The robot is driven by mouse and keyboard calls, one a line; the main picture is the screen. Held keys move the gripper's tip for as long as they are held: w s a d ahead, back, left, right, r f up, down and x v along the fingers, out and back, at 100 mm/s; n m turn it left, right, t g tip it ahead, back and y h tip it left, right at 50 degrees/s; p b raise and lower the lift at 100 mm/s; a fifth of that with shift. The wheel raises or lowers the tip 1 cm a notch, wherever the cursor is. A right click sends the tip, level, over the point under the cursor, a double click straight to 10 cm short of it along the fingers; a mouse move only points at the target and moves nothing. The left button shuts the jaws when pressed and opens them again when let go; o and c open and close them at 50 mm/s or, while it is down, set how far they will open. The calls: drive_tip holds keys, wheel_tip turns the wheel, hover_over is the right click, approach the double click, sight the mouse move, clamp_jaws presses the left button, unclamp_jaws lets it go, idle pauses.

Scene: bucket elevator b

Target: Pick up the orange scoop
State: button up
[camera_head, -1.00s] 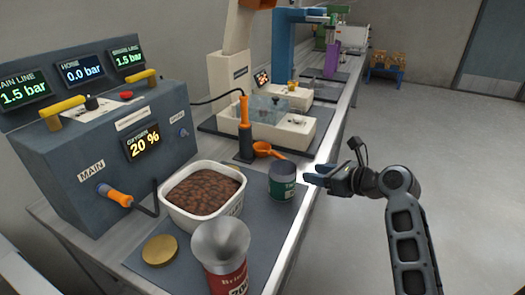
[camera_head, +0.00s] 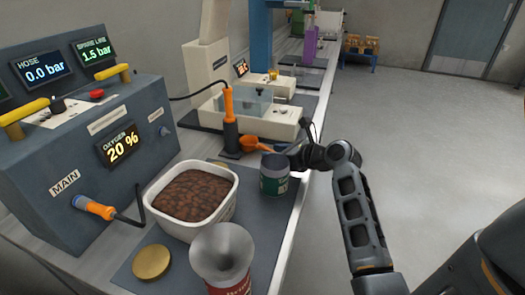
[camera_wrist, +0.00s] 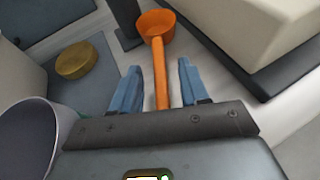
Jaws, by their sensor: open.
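The orange scoop (camera_head: 256,144) lies on the bench behind the green can (camera_head: 274,175), beside the orange-handled tool (camera_head: 229,115). In the wrist view the scoop (camera_wrist: 160,70) has its round cup at the far end and its handle running toward me. My gripper (camera_wrist: 155,85) is open in that view, with one blue finger on each side of the handle. Whether the fingers touch the handle or hover above it cannot be told. In the head view my gripper (camera_head: 290,150) is at the scoop's right end, its fingers mostly hidden behind the can.
A white tub of brown pieces (camera_head: 225,208), a funnel-topped red can (camera_head: 222,252) and a brass lid (camera_head: 152,262) stand on the near mat. A pale machine (camera_head: 258,112) is just behind the scoop. Open floor (camera_head: 420,150) lies to the right.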

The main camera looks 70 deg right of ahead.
drive_tip(key=shift+w+d+f, duration=0.15)
drive_tip(key=shift+w+f, duration=0.05)
drive_tip(key=shift+w, duration=0.15)
clamp_jaws()
